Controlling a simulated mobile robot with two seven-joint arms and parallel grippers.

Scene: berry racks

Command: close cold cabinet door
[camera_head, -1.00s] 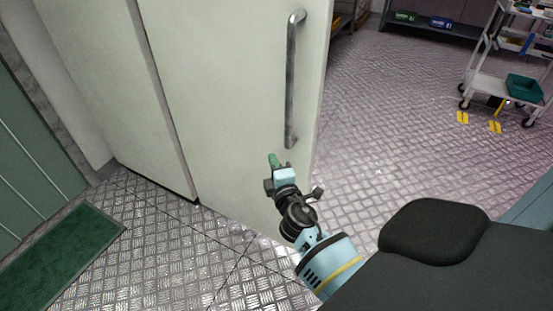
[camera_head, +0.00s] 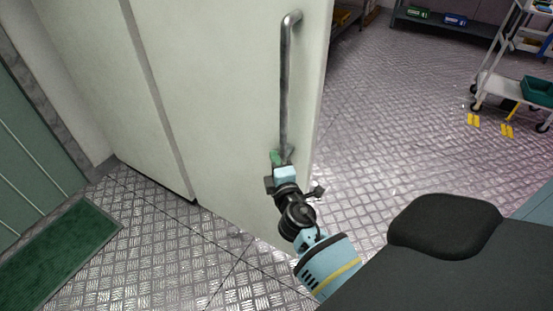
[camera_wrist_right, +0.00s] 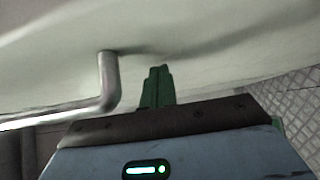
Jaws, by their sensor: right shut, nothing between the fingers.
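The cold cabinet door (camera_head: 220,110) is a large pale panel in the head view, standing ajar from the cabinet's other panel (camera_head: 95,80), with a dark gap at the seam. Its long metal handle (camera_head: 286,80) runs up and down near the free edge. My right gripper (camera_head: 278,158) is shut and empty, its green fingers at the lower end of the handle, close to the door face. In the right wrist view the green fingertips (camera_wrist_right: 157,85) point at the pale door face, just right of the bent handle end (camera_wrist_right: 108,85). Whether they touch it I cannot tell. My left gripper is out of view.
A green mat (camera_head: 60,255) lies on the metal floor at lower left, by a green door (camera_head: 30,150). A cart (camera_head: 500,85) with a green bin stands at upper right. The patterned floor (camera_head: 390,130) right of the door is clear.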

